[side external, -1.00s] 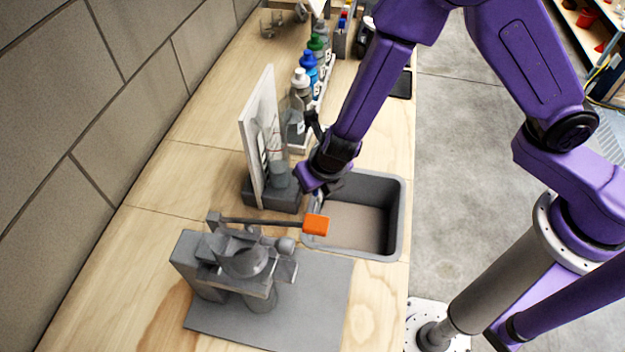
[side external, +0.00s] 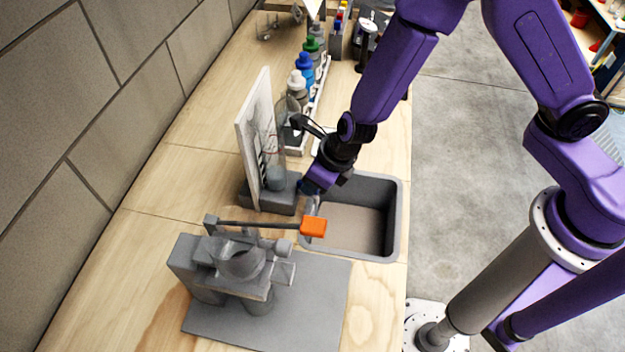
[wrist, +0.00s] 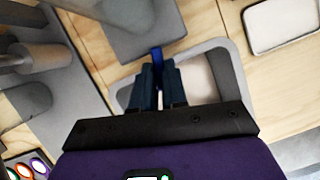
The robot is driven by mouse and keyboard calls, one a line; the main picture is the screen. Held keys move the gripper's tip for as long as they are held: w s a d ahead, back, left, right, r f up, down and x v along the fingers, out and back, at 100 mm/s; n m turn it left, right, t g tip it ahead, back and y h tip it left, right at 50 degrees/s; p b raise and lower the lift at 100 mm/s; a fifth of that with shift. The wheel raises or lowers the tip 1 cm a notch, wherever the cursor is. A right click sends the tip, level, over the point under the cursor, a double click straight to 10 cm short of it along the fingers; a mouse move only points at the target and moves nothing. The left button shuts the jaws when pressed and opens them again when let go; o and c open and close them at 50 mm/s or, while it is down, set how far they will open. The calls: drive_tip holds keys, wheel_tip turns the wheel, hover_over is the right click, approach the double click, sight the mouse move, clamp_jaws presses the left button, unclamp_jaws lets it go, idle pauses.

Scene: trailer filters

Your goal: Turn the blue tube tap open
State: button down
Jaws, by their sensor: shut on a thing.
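The blue tube tap (side external: 304,187) shows as a small blue piece beside the base of the upright white panel (side external: 255,140), over the near-left rim of the grey basin. In the wrist view the blue tap (wrist: 157,58) stands between the tips of the dark fingers. My gripper (side external: 312,184) is shut on it; the gripper also shows in the wrist view (wrist: 158,72). The fingers hide part of the tap, so its exact turn angle cannot be told. A clear vessel (side external: 278,165) stands at the panel's foot, partly hidden.
The grey basin (side external: 392,225) lies under my gripper. An orange-ended lever (side external: 313,227) on a grey device (side external: 245,265) sticks out close in front of it. Several capped bottles (side external: 304,70) stand in a row behind. Bare wood (side external: 150,250) lies left of the device.

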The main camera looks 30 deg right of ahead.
idle(0.3)
drive_tip(key=c, duration=1.4)
unclamp_jaws()
drive_tip(key=shift+c, duration=0.2)
drive_tip(key=shift+r, duration=0.1)
drive_tip(key=v, duration=0.7)
drive_tip(key=shift+r, duration=0.15)
